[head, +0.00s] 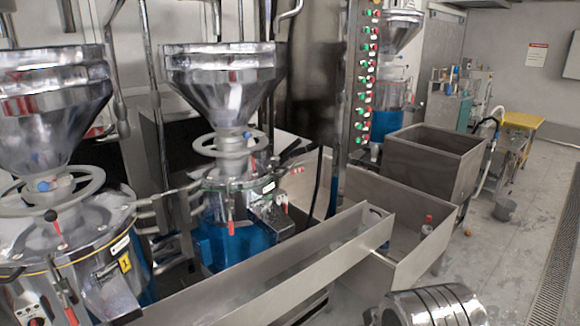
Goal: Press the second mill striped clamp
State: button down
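The second mill (225,185) stands left of centre, with a wide steel hopper (222,85) above a grey handwheel (231,143) and a blue lower body (222,245). My gripper is not in view.
The first mill (75,245), marked 1, fills the left edge. A long steel trough (290,268) runs diagonally in front of the second mill. A button panel (366,85) and steel bin (433,160) stand right. A ribbed metal cylinder (435,305) shows bottom right. Floor at right is mostly clear.

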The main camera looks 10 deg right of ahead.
aim_at(298, 170)
jog(key=z, duration=0.05)
jog(key=i, duration=1.2)
